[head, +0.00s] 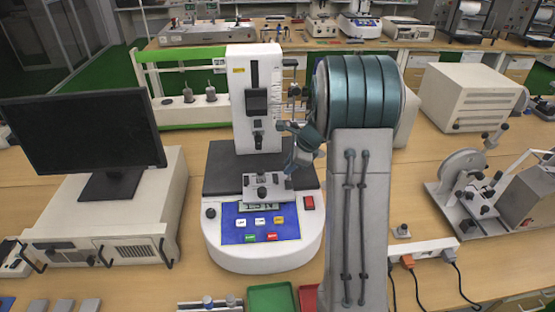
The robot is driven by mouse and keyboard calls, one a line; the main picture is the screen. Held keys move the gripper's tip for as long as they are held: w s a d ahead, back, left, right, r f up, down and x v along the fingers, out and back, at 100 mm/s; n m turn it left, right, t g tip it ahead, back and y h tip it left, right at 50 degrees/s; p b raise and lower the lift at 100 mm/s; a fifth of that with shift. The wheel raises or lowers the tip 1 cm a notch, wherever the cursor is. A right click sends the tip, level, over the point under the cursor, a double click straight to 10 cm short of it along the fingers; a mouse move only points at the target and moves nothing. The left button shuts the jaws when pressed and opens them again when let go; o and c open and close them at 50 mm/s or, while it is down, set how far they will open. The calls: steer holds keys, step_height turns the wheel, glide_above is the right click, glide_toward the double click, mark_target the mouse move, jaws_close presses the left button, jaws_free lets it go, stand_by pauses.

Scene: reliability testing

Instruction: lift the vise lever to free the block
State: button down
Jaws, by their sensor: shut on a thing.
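A white test stand (262,255) with a blue control panel stands on the bench in the middle of the head view. A small grey vise (262,188) sits on its dark base plate, just behind the display. My gripper (289,171) is at the right side of the vise, pointing down, with my arm coming in from the right. It is shut on what appears to be the vise lever, which is mostly hidden by the fingers. The block cannot be made out clearly at this size. The stand's dark upper head (257,101) is above the vise, apart from it.
A monitor (88,130) on a beige unit (110,225) stands to the left. A beige box (470,97) and a grey lever device (462,205) are to the right. Green (271,297) and red (307,296) trays lie in front. A power strip (425,246) is at front right.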

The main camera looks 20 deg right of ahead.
steer(key=shift+s+h, duration=0.1)
steer(key=shift+h, duration=0.2)
steer(key=c, duration=1.3)
jaws_free()
steer(key=shift+a, duration=0.15)
steer(key=b+v, duration=0.2)
steer(key=v, duration=1.1)
steer(key=shift+r, duration=0.35)
steer(key=s+a+f+n+h, duration=0.1)
steer(key=s+a+n, duration=0.3)
steer(key=s+n, duration=0.3)
steer(key=s+a+f+n+h+b, duration=0.1)
steer(key=s+a+n, duration=0.4)
steer(key=s+n, duration=0.3)
steer(key=s+a+f+n+h, duration=0.1)
steer(key=s+a+n, duration=0.3)
steer(key=s+n, duration=0.3)
steer(key=shift+s+a+f+b, duration=0.1)
steer(key=shift+s+f+b, duration=0.1)
steer(key=shift+s, duration=0.4)
steer(key=shift+s+a+f+b, duration=0.1)
steer(key=shift+s+f+b, duration=0.05)
steer(key=shift+s, duration=0.4)
